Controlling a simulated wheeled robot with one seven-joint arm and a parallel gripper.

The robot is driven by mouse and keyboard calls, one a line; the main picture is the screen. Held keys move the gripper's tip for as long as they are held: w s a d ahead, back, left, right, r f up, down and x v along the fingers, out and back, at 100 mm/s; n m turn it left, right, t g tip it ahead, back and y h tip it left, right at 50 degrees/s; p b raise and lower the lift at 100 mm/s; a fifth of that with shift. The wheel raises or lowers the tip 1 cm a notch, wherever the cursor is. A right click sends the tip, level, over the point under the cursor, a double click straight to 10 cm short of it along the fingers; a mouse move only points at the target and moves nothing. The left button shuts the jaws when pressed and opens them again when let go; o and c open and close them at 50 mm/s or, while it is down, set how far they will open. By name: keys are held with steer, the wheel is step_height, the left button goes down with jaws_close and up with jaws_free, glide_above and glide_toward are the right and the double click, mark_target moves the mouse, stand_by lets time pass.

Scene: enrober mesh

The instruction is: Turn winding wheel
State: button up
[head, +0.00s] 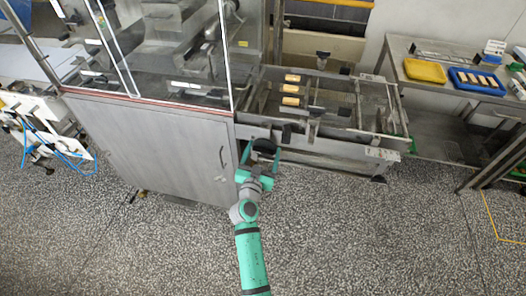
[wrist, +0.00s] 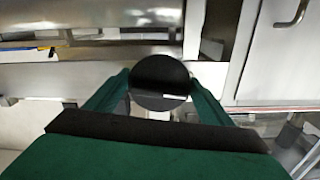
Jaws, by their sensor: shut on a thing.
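The winding wheel (wrist: 160,72) is a dark round disc in the middle of the wrist view, in front of the machine's metal frame. My gripper (wrist: 160,88) has its two green fingers on either side of the wheel and is shut on it. In the head view the wheel (head: 264,145) is a dark shape at the machine's side, right of the grey cabinet door, with my gripper (head: 259,165) up against it. The wheel's lower part and its shaft are hard to make out.
The grey cabinet (head: 160,145) with its handle stands directly left of my gripper. The mesh conveyor (head: 340,105) carries several light bars and extends right. A side table (head: 450,80) holds a yellow tray (head: 425,71) and a blue tray (head: 478,81). The speckled floor in front is clear.

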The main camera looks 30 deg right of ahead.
steer(key=shift+n, duration=1.3)
steer(key=shift+d, duration=0.1)
steer(key=o, duration=0.7)
steer(key=shift+s, duration=0.1)
steer(key=v, duration=1)
steer(key=shift+s+a, duration=0.2)
steer(key=shift+a, duration=0.2)
steer(key=shift+w, duration=0.1)
steer(key=shift+s, duration=0.2)
